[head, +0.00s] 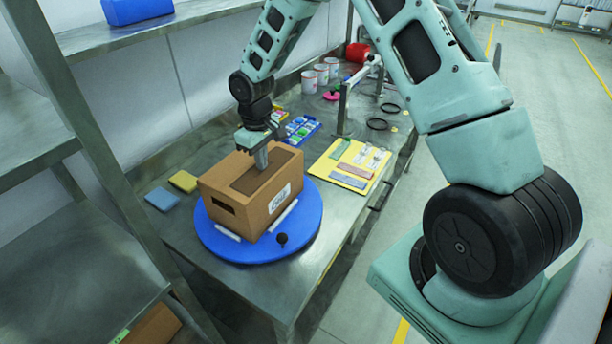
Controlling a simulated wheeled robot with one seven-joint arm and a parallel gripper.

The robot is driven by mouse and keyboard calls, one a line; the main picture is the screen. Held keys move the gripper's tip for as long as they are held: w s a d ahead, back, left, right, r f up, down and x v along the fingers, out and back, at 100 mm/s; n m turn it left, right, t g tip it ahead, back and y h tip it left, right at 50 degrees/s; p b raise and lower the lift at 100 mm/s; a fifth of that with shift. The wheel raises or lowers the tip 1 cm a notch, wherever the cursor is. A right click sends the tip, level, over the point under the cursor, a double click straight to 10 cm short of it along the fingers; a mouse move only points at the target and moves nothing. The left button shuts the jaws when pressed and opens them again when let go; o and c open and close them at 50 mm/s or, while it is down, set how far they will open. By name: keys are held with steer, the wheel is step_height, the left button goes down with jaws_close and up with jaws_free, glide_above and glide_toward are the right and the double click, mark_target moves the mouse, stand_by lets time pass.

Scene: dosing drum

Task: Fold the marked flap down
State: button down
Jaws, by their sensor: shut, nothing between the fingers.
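A brown cardboard box (232,220) with a white label stands on a round blue turntable (308,228) on the metal bench. A dark rectangular area (248,181) shows on the box's top, and a dark slot is in its near left side. I cannot make out a mark on any flap. My gripper (261,163) points down over the top of the box, its fingers shut and empty. The fingertips are at or just above the top; I cannot tell whether they touch. My gripper hides part of the box's top behind it.
Blue (162,199) and yellow (183,181) sponges lie left of the turntable. A yellow board (330,171) with strips lies to the right. Behind are a blue tray (301,130), white cups (309,82) and a metal stand (345,108). A shelf post (105,165) rises at the left.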

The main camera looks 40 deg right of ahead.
step_height(320, 180, up, 8)
steer(key=p, duration=0.6)
stand_by(0.7)
steer(key=s+a+r+n+b, duration=0.1)
steer(key=s+a+r+b, duration=0.15)
steer(key=s+a, duration=0.5)
steer(key=s+a+r+n+b, duration=0.1)
steer(key=s+a+b, duration=0.3)
steer(key=s+a, duration=0.35)
steer(key=s+a+f+n+b, duration=0.1)
steer(key=s+b, duration=0.3)
steer(key=s, duration=1.4)
steer(key=shift+a+n+y+b, duration=0.3)
steer(key=shift+a+n, duration=0.1)
steer(key=shift+a, duration=0.1)
